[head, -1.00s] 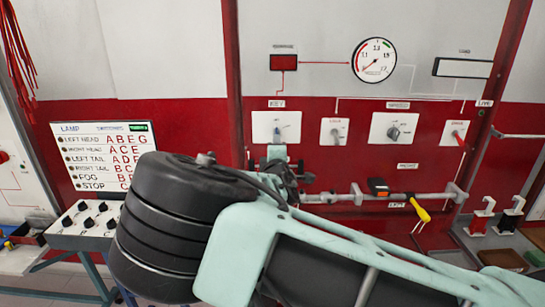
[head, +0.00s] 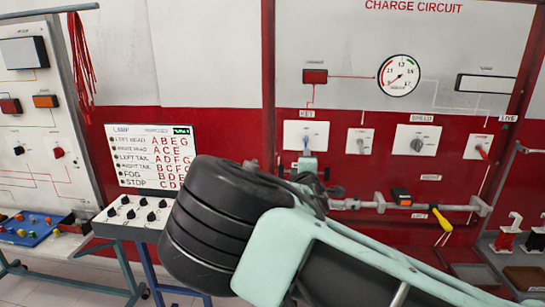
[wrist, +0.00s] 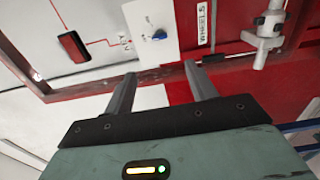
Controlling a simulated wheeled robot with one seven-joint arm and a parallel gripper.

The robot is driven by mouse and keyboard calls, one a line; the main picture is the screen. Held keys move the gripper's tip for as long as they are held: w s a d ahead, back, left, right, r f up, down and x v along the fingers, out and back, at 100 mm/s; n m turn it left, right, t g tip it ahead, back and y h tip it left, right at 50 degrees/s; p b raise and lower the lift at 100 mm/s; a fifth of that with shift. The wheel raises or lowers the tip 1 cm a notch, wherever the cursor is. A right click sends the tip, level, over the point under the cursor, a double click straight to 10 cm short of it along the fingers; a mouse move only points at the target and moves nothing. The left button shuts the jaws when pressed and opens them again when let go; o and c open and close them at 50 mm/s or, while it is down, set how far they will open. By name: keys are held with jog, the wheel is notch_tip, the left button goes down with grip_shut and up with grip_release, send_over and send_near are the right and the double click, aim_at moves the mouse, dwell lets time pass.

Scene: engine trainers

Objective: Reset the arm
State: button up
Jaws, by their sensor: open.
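My gripper (wrist: 157,85) shows in the wrist view with its two fingers apart and nothing between them. It points toward the red and white panel, near the key switch (wrist: 160,35) with its blue knob. In the head view my dark and pale green arm reaches across the lower middle and hides most of the gripper. The key switch (head: 305,137) sits on a white plate just above the end of my arm. I cannot tell the exact gap between the fingers and the panel.
The charge circuit panel (head: 440,40) carries a round gauge (head: 399,76) and several switches. A grey rail (head: 455,207) with a yellow-handled tool (head: 441,219) runs below. At left are a lamp board (head: 152,157), a knob box (head: 135,217) and another board (head: 30,120).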

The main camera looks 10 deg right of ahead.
jog(key=s+d+f+m+g+b, duration=0.2)
jog(key=s+f+m+g, duration=0.35)
jog(key=f, duration=0.55)
jog(key=s+a+f+m+g+y+b, duration=0.1)
jog(key=s+a+f+m+g+y, duration=0.15)
jog(key=s+a+f+g, duration=0.4)
jog(key=s+a+r+g+y+b, duration=0.1)
jog(key=s+a+r+y, duration=0.15)
jog(key=s+a, duration=0.45)
jog(key=s+a+r+g+y+b, duration=0.2)
jog(key=s+y, duration=0.1)
jog(key=s, duration=0.9)
jog(key=s+r+g+b, duration=0.1)
jog(key=s+r, duration=0.1)
jog(key=s, duration=0.5)
jog(key=s+d+r+n+g+h, duration=0.1)
jog(key=s+r, duration=0.2)
jog(key=s, duration=0.5)
jog(key=shift+s+d+h+b, duration=0.15)
jog(key=shift+s+h+b, duration=0.15)
jog(key=shift+b, duration=0.1)
